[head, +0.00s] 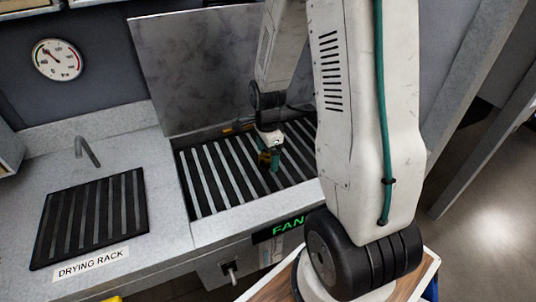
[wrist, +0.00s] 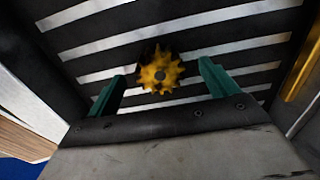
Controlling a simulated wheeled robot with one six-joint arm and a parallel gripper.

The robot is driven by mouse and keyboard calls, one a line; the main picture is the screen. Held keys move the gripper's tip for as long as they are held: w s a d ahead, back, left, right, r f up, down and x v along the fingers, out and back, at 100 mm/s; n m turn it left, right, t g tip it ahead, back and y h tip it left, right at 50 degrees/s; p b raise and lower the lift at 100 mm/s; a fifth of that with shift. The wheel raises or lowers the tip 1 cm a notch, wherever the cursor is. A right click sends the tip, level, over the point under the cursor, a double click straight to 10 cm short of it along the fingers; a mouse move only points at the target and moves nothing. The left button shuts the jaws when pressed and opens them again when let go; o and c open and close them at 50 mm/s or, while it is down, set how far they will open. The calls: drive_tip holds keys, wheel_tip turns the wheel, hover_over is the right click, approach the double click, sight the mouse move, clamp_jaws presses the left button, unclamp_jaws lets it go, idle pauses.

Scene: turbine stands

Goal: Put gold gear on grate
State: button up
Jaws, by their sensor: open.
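The gold gear (wrist: 160,73) is a small toothed wheel with a dark hub. In the wrist view it sits over the slatted grate (wrist: 75,41), between my gripper's two green fingers (wrist: 162,86), with a gap on each side. My gripper is open and touches nothing that I can see. In the head view my gripper (head: 270,160) is low over the dark grate (head: 215,180) in the bay, and the gear (head: 264,157) shows small and partly hidden beside the fingers. Whether the gear rests flat on the slats is hard to tell.
A drying rack (head: 90,220) with dark slats lies on the left counter by a tap (head: 87,150). A grey panel (head: 200,65) stands behind the grate. A yellow bar (wrist: 303,65) shows at the wrist view's right edge. A FAN sign (head: 287,227) is on the front.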

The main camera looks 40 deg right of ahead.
sight(268, 159)
drive_tip(key=shift+r, duration=3.15)
drive_tip(key=shift+s+a+n, duration=0.15)
drive_tip(key=shift+s+n, duration=0.25)
drive_tip(key=shift+n, duration=0.4)
drive_tip(key=s+a+r+n, duration=0.7)
drive_tip(key=s+r+n, duration=0.2)
drive_tip(key=s+a+r+n+t, duration=0.1)
drive_tip(key=s+a+r+n, duration=0.6)
drive_tip(key=s+r+n, duration=0.2)
drive_tip(key=shift+s+r+n, duration=0.35)
drive_tip(key=shift+r+n, duration=0.2)
drive_tip(key=shift+n, duration=0.25)
